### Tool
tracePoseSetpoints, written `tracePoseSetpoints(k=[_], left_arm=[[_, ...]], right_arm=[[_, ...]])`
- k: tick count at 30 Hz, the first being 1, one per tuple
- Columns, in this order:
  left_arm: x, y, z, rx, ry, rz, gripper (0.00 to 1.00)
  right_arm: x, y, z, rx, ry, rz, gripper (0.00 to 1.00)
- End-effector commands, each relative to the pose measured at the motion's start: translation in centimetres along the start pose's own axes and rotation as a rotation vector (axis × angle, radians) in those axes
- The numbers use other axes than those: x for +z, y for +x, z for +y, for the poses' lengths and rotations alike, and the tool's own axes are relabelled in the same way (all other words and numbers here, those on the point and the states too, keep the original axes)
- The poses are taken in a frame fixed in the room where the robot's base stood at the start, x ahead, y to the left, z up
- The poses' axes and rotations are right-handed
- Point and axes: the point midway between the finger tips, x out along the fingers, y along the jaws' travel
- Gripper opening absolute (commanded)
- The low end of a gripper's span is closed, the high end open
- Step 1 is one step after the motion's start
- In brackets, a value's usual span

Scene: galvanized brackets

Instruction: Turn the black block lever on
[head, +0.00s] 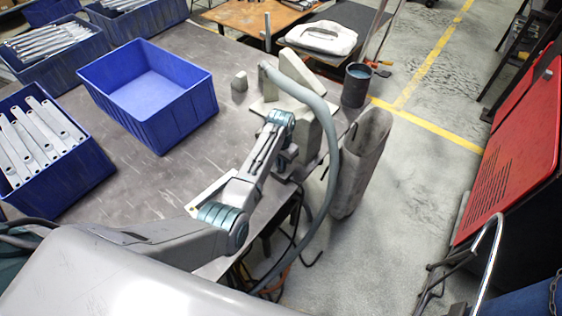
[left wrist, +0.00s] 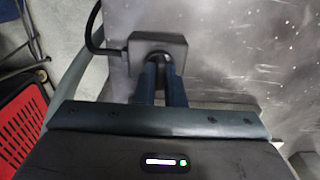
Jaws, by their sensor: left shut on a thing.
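The black block (left wrist: 142,46) sits at the table's edge in the left wrist view, with a black cable leaving its left side. My left gripper (left wrist: 161,72) reaches up to it; its two dark fingers are close together at the block's front. They are shut on the block's lever, which is mostly hidden between the fingertips, so its angle cannot be told. In the head view my left gripper (head: 284,162) points down at the right table edge, and the block is not clearly visible there. My right gripper is in neither view.
An empty blue bin (head: 165,118) stands on the grey table (head: 125,190); a bin of metal brackets (head: 38,140) is to its left. A dark cup (head: 356,86) stands at the far right corner. A red panel (head: 515,145) is across the floor on the right.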

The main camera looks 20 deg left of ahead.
Motion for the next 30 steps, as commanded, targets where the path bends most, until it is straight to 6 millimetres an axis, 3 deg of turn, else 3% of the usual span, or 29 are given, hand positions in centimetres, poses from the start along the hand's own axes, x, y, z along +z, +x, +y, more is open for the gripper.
tracePoseSetpoints(k=[11,30], left_arm=[[-0.1,-0.4,0.0,0.000,0.136,0.001,0.00],[-0.1,-0.4,0.0,-0.001,0.724,0.001,0.00]], right_arm=[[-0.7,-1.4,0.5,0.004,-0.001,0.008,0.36],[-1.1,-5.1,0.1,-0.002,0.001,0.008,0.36]])
